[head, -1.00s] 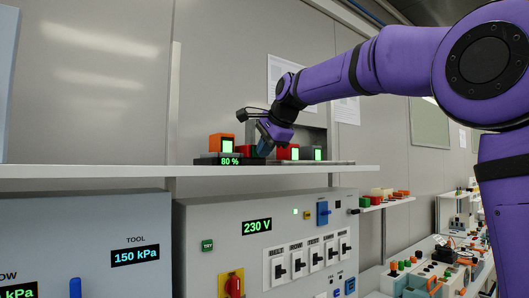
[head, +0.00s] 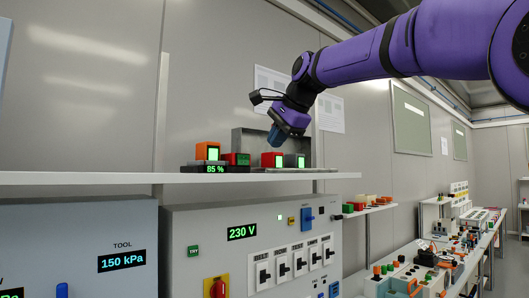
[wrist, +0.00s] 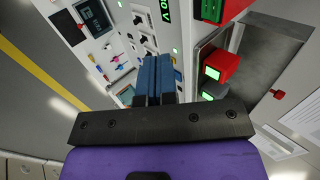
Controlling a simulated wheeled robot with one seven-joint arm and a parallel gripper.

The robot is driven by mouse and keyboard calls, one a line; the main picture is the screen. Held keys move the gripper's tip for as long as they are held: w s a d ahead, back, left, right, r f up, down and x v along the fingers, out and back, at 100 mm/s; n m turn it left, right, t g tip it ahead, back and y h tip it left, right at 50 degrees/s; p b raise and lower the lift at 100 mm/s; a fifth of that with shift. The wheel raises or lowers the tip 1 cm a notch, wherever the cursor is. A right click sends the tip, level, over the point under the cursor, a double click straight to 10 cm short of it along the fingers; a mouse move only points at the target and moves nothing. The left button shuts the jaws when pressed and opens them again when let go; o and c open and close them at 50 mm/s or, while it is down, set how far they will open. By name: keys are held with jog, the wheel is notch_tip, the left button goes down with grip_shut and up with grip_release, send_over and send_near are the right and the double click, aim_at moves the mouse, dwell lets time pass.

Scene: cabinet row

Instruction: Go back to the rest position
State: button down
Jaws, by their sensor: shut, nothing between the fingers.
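My gripper (head: 275,138) hangs at the end of my purple arm, above the shelf and in front of the back plate. Its blue fingers are together with nothing between them; they also show shut in the wrist view (wrist: 155,80). Below it on the shelf are a red block (head: 271,160) and a grey block (head: 294,160), both with lit green faces. The fingers are clear of both blocks. To the left, an orange block (head: 207,151) and a red-and-green block (head: 236,159) stand at a dark unit reading 85 % (head: 214,169).
The white shelf (head: 100,178) runs across the cabinets. Below it are a panel reading 230 V (head: 242,232) with several switches and a panel reading 150 kPa (head: 122,261). Another bench (head: 440,260) with small parts stands at right. The space above the shelf is mostly free.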

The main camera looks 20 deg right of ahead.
jog(key=shift+s+r, duration=0.1)
jog(key=shift+s, duration=0.05)
jog(key=s+d+f+n+g+h, duration=0.2)
jog(key=s+f+n, duration=1.2)
jog(key=s+f, duration=1.5)
jog(key=shift+s+d+f+g+h, duration=0.4)
jog(key=shift+d+f, duration=0.15)
jog(key=shift+f, duration=0.15)
